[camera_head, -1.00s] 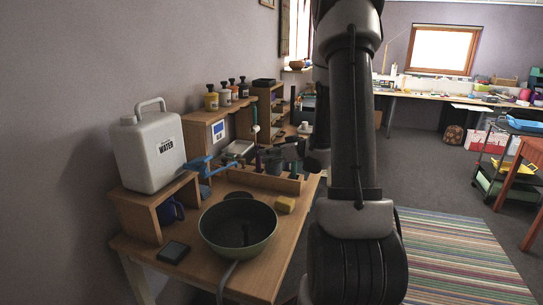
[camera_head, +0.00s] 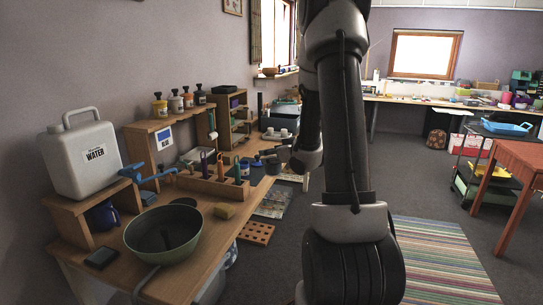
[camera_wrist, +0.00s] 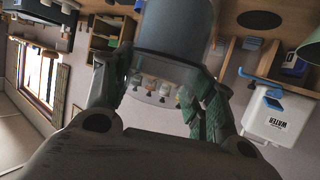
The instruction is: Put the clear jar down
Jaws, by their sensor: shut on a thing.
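My gripper (camera_wrist: 165,95) is shut on the clear jar (camera_wrist: 175,35), with one greenish finger on each side of it. In the wrist view, which is upside down, the jar looks grey towards the top edge and see-through nearer the fingers, with small bottles showing behind it. The frame's top edge cuts the jar off. In the head view my gripper (camera_head: 270,160) is small and dark beside the right edge of the wooden bench (camera_head: 205,235). I cannot make out the held jar clearly there.
A white water can (camera_head: 85,155) stands on a wooden stand at left. A striped rug (camera_head: 440,260) and open floor lie to the right.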

